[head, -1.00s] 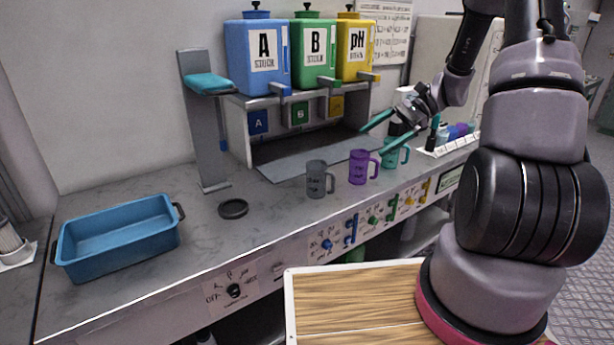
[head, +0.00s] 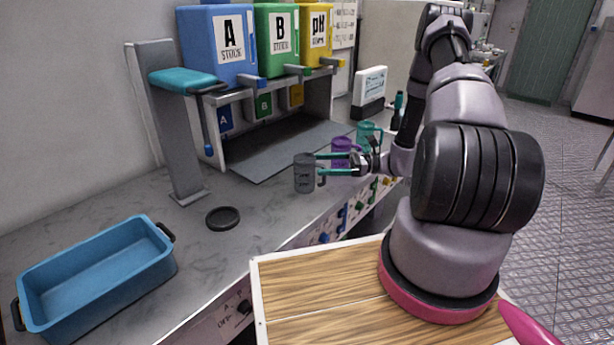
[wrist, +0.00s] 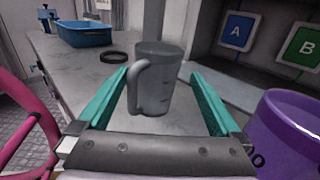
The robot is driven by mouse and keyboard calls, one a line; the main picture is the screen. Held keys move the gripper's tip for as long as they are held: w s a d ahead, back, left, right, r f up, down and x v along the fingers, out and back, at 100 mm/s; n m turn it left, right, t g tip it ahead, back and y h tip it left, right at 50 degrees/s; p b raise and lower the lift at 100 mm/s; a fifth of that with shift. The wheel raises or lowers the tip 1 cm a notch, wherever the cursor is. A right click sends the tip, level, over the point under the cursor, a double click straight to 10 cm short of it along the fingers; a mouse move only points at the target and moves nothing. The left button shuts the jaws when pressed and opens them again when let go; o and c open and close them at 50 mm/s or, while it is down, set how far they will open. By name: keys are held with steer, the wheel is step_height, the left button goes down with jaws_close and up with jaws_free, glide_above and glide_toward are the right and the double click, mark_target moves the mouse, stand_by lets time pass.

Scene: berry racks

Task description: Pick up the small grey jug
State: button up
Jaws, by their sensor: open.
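The small grey jug (head: 304,173) stands upright on the counter, left of a purple jug (head: 341,152) and a teal jug (head: 369,134). My gripper (head: 318,164) is open, coming at the grey jug from the right with its teal fingers at the jug's handle side. In the wrist view the grey jug (wrist: 160,78) stands between and just beyond the two open fingers (wrist: 163,95), with its handle turned toward me and to the left. I cannot tell whether a finger touches it. The purple jug (wrist: 290,130) is close to the right finger.
A blue tub (head: 100,275) and a dark round disc (head: 222,217) lie on the counter to the left. A stand with a teal top (head: 182,78) and a rack with blue (head: 225,50), green and yellow containers stand behind. Bare counter lies left of the grey jug.

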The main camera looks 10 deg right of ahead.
mark_target(306, 165)
steer(key=shift+w+a, duration=0.15)
steer(key=shift+a, duration=1.35)
steer(key=shift+w+a, duration=0.15)
steer(key=shift+a, duration=1.35)
steer(key=c, duration=1.2)
steer(key=shift+r, duration=0.1)
